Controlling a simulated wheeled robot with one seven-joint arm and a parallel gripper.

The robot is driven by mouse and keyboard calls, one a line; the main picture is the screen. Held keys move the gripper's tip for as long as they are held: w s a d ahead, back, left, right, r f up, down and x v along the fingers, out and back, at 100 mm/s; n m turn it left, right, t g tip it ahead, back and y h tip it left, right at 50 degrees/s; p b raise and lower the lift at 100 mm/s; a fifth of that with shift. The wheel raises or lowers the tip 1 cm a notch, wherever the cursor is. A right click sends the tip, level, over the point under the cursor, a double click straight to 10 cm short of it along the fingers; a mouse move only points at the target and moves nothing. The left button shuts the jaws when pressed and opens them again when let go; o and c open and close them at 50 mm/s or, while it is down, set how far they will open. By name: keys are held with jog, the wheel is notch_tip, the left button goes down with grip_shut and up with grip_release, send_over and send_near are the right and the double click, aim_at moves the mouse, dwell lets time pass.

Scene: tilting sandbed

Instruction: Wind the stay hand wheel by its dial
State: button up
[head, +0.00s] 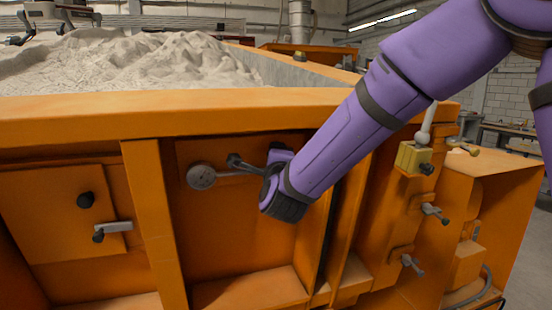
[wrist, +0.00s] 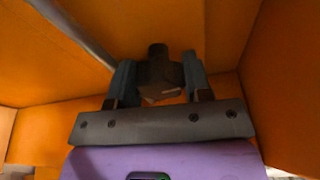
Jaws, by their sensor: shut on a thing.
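A round grey dial (head: 201,176) sits on the recessed orange front panel in the head view, with a short grey shaft to its right. A dark crank-like piece (head: 240,162), seemingly part of the stay hand wheel, reaches from there to my gripper (head: 267,168). In the wrist view, the two fingers of my gripper (wrist: 159,82) stand on either side of a dark blocky handle (wrist: 158,70) and are shut on it. My wrist hides the rest of the wheel in the head view. The dial's marks are too small to read.
The orange sandbed wall (head: 200,103) runs above the panel, with sand (head: 140,60) behind it. Upright ribs (head: 155,220) flank the recess. A yellow block (head: 410,158) with a lever stands right.

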jog(key=shift+f, duration=0.1)
dwell(0.3)
jog(key=o, duration=0.9)
jog(key=shift+s, duration=0.1)
jog(key=shift+f, duration=0.15)
